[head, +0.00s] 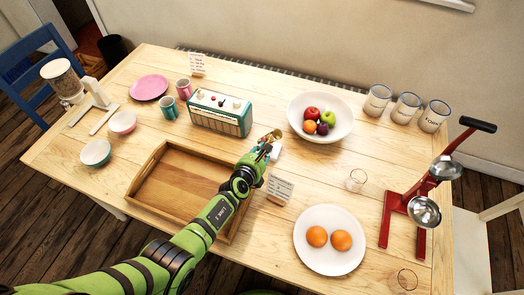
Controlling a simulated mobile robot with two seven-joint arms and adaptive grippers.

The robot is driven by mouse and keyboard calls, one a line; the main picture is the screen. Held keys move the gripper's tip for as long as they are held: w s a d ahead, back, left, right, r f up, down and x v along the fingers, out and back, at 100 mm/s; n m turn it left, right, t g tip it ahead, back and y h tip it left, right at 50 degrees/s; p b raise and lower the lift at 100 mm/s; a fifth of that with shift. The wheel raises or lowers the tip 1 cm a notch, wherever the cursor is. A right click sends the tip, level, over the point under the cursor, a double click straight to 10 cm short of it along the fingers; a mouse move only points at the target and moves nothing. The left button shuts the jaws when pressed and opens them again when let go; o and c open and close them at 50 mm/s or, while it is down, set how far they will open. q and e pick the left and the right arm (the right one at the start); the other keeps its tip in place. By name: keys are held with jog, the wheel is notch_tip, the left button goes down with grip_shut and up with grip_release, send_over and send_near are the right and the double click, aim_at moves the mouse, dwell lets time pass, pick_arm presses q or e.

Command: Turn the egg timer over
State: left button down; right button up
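The small egg timer (276,133) shows a wood-coloured end at the tip of my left gripper (267,147), near the middle of the table. The rest of it is mostly hidden behind the fingers. My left gripper appears shut on it. The timer looks tilted, and I cannot tell whether it touches the table. My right gripper is not in view.
A wooden tray (160,200) lies under my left arm. A teal radio (222,114) stands left of the gripper, a fruit bowl (295,122) behind right, and a small card (280,189) in front. A plate with oranges (328,263), a glass (356,180) and a red juicer (388,220) stand right.

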pick_arm(q)
jog(key=c, duration=1.1)
grip_release()
jog(key=shift+d, duration=0.1)
jog(key=shift+s+d+r, duration=0.2)
jog(key=shift+s+r, duration=0.1)
jog(key=shift+s, duration=0.2)
jog(key=shift+s+a+r, duration=0.1)
jog(key=shift+s, duration=0.2)
jog(key=s+a, duration=0.1)
jog(key=s, duration=0.3)
jog(key=s+a, duration=0.2)
jog(key=s, duration=0.2)
jog(key=s+a, duration=0.2)
jog(key=s, duration=0.2)
jog(key=shift+s+r, duration=0.1)
jog(key=shift+r, duration=0.1)
